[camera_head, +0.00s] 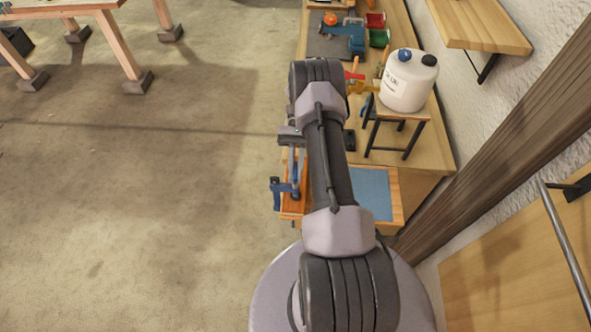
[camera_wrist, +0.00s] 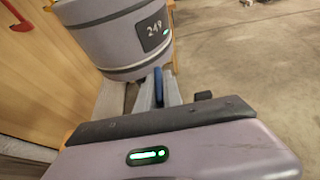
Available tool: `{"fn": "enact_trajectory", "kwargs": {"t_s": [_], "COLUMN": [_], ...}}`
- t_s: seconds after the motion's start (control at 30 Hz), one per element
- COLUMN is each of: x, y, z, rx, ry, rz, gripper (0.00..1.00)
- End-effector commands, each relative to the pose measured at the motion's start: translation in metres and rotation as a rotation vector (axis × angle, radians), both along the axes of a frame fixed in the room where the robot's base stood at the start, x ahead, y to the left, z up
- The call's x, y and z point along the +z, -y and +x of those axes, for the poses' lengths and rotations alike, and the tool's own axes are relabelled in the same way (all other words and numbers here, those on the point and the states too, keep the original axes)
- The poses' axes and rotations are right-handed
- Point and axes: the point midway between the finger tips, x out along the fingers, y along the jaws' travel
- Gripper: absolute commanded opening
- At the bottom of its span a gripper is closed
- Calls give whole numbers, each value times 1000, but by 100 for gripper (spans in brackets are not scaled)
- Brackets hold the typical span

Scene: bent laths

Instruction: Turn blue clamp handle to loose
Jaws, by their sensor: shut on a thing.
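The blue clamp (camera_head: 285,189) stands at the left edge of the wooden bench, below my wrist in the head view. Its grey bar rises upward beside my arm. My gripper (camera_head: 292,143) is at the top of the clamp, partly hidden by my own wrist and arm. In the wrist view the blue clamp handle (camera_wrist: 158,86) shows as a narrow blue piece between the grey fingers of my gripper (camera_wrist: 160,92). The gripper is shut on it. The rest of the handle is hidden, and its turn angle cannot be told.
On the bench (camera_head: 430,160), a white canister (camera_head: 408,82) stands on a small stand (camera_head: 404,127) right of my arm. A blue mat (camera_head: 372,190) lies at the near end. Tools and coloured spools sit farther back. The floor (camera_head: 150,200) to the left is clear.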

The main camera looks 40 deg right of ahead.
Motion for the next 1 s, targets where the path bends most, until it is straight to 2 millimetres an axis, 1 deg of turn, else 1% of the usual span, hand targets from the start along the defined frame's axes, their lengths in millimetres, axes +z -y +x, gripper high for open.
{"fn": "enact_trajectory", "kwargs": {"t_s": [0.47, 0.5, 0.57, 0.6, 0.87, 1.0], "x": [0, 0, 0, 0, 0, 4], "y": [0, 0, 0, 0, 0, -2], "z": [0, 0, 0, 0, 0, 0], "rx": [13, 13, 13, 13, 13, 14], "ry": [1, 1, 1, 1, 1, 1], "rz": [0, -1, -1, -1, -1, 0], "gripper": [0, 13, 24, 32, 33, 33]}}
